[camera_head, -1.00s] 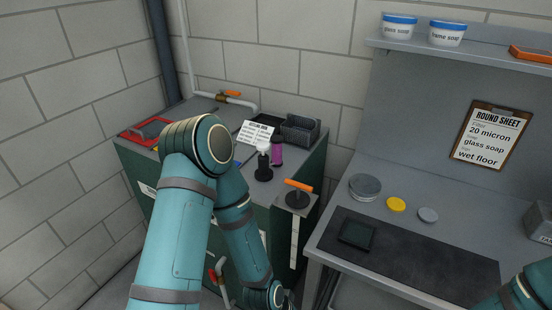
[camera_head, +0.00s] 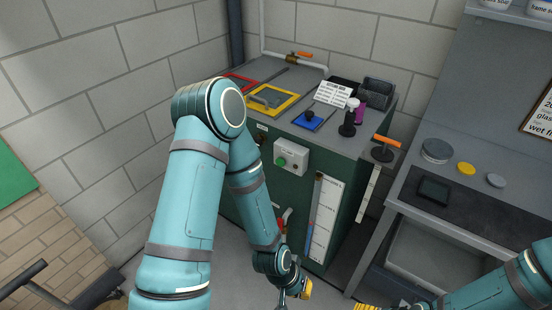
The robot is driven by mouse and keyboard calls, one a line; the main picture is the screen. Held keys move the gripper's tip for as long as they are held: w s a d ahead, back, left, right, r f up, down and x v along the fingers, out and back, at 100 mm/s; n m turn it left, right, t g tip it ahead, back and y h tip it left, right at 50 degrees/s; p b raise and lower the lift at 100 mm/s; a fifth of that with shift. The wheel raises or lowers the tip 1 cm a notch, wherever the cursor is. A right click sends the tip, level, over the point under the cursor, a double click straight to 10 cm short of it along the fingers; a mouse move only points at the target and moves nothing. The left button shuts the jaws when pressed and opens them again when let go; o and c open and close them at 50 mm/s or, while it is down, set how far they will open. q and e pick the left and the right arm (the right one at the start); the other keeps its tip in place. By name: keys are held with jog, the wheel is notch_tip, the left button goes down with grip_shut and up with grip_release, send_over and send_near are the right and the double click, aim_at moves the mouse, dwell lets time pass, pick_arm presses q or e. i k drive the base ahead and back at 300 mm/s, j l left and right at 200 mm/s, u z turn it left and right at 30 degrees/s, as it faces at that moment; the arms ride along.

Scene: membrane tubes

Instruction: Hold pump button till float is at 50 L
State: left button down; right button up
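The pump button is a green button (camera_head: 281,161) on a pale box (camera_head: 291,157) on the front of the green cabinet. To its right is a tall white level gauge (camera_head: 325,220) with scale marks and a narrow coloured strip on its left side. The float and its reading are too small to make out. My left gripper (camera_head: 303,288) hangs low in front of the cabinet, below and apart from the button; its finger opening is not clear. My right gripper (camera_head: 367,307) shows only yellow fingertip parts at the bottom edge.
On the cabinet top are red (camera_head: 239,82) and yellow (camera_head: 273,99) frames, a blue item (camera_head: 309,119), a white card (camera_head: 333,93) and a dark bin (camera_head: 378,92). A red-handled valve (camera_head: 285,216) is on the front. A grey bench (camera_head: 407,195) stands at right.

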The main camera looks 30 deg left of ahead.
aim_at(281, 162)
jog(key=k+j, duration=0.2)
jog(key=j, duration=0.15)
jog(key=k+j+u, duration=0.1)
jog(key=k+j, duration=0.35)
jog(key=j, duration=0.25)
jog(key=k+j+u, duration=0.1)
jog(key=j, duration=0.25)
jog(key=k, duration=0.1)
